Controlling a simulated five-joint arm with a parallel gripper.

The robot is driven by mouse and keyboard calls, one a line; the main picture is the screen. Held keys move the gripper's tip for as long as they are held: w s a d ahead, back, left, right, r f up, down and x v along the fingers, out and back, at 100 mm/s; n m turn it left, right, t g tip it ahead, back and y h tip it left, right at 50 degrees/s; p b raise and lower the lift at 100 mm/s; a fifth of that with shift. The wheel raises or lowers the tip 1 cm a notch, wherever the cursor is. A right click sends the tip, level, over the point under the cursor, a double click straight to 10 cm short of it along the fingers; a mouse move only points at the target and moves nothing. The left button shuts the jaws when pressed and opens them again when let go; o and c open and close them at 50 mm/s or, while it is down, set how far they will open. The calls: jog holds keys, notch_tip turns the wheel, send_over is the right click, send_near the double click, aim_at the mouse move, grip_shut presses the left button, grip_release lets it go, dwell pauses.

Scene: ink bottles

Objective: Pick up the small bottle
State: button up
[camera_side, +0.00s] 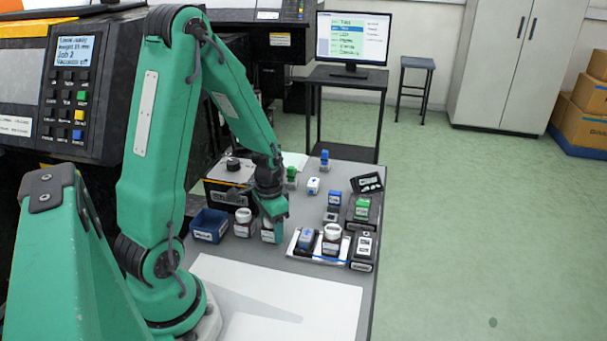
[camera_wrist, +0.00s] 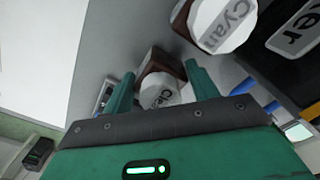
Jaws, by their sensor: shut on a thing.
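A small brown bottle with a white cap (camera_wrist: 161,92) sits between my two fingers in the wrist view; its cap lettering begins "Cle". It also shows in the side view (camera_side: 267,235), partly hidden under my gripper (camera_side: 272,212). My gripper, also in the wrist view (camera_wrist: 158,72), is shut on this bottle from both sides. I cannot tell whether the bottle touches the table. A second brown bottle, its white cap marked "Cyan" (camera_wrist: 226,20), is close by and apart from my fingers; it stands left of my gripper in the side view (camera_side: 243,221).
A blue bin (camera_side: 209,227) stands left of the bottles. Several stamps and small boxes stand behind. A white sheet (camera_side: 275,300) covers the front table.

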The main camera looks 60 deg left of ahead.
jog(key=shift+r, duration=0.1)
jog(key=shift+r, duration=0.65)
notch_tip(320, 180, up, 3)
jog(key=shift+f, duration=0.2)
jog(key=d+r, duration=0.7)
jog(key=d, duration=0.4)
jog(key=shift+s+d, duration=0.35)
notch_tip(320, 180, up, 6)
notch_tip(320, 180, down, 6)
dwell(1.3)
